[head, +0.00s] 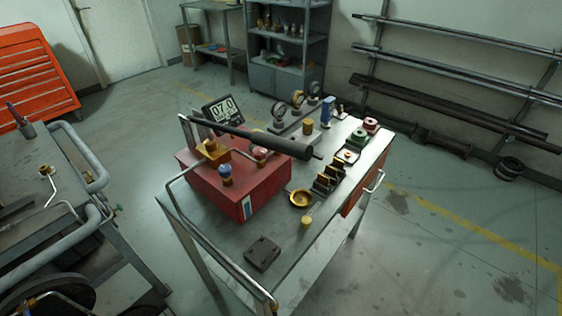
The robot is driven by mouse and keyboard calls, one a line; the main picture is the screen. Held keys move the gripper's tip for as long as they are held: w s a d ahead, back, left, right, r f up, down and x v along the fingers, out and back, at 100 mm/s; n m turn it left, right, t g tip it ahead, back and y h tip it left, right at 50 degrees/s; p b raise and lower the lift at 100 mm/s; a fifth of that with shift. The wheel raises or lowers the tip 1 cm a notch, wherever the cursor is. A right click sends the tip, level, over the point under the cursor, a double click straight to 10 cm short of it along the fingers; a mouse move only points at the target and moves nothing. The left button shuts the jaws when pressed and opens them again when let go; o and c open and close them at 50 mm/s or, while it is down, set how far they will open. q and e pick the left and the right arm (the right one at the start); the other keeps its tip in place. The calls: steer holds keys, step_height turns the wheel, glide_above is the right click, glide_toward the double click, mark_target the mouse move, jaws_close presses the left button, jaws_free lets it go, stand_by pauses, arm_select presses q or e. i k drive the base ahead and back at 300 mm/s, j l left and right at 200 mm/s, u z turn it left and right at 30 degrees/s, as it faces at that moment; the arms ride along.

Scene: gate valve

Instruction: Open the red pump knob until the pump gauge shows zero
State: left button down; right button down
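The red pump box (262,188) stands on a metal work cart (294,262). A small red knob (259,152) sits on top of it, towards the right, partly under a long dark bar. A blue knob (225,171) sits at the box's front left, with brass below it. The digital pump gauge (223,109) stands behind the box and reads 07.0; smaller text under the digits is too small to read. Neither of my grippers shows in the head view, and nothing is seen touching the knobs.
The long dark bar (250,137) crosses above the pump box. Round gauges (297,98), a brass dish (300,198), dark blocks (328,180) and a flat dark plate (262,253) lie on the cart. A railed trolley (75,265) stands at left.

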mark_target(259, 153)
steer(key=k+l, duration=0.1)
steer(key=l, duration=0.5)
steer(key=k+l+z, duration=0.1)
steer(key=l, duration=1.1)
steer(key=k+z, duration=0.05)
steer(key=k, duration=0.05)
